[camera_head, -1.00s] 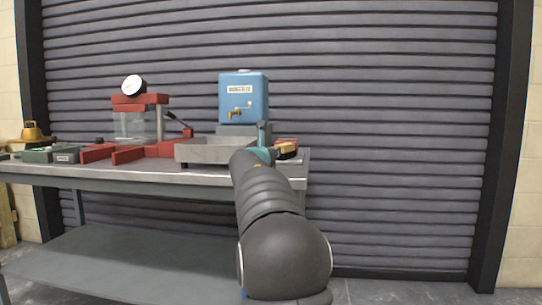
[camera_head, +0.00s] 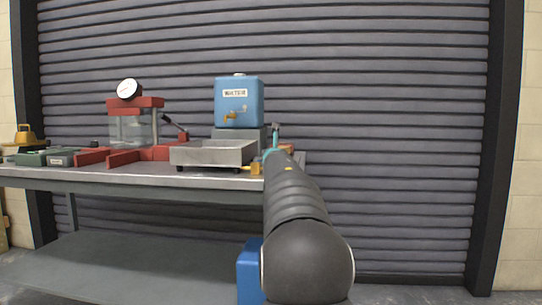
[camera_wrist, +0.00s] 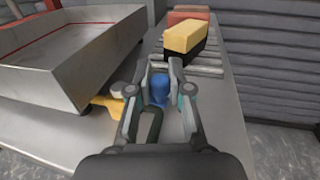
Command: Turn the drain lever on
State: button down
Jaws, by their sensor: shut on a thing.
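My gripper (camera_wrist: 158,75) is at the front right of the bench, just right of the metal tray. In the wrist view its two fingers stand on either side of a blue rounded piece (camera_wrist: 158,90), which looks like the grip of the drain lever. The gripper is shut on it. A yellow brass fitting (camera_wrist: 108,103) shows left of the fingers, beside the tray (camera_wrist: 80,90), and also in the head view (camera_head: 256,169). The link between the blue grip and this fitting is hidden by the fingers. My gripper (camera_head: 272,150) is partly hidden by my arm in the head view.
Behind the gripper lie a yellow-and-black block (camera_wrist: 184,40) and a reddish block (camera_wrist: 188,14). A blue water tank (camera_head: 240,103) and a red press with a gauge (camera_head: 135,125) stand farther back. A blue container (camera_head: 249,270) stands below the bench edge.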

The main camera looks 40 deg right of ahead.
jog(key=shift+r, duration=0.1)
jog(key=c, duration=1.1)
grip_release()
jog(key=shift+o, duration=0.2)
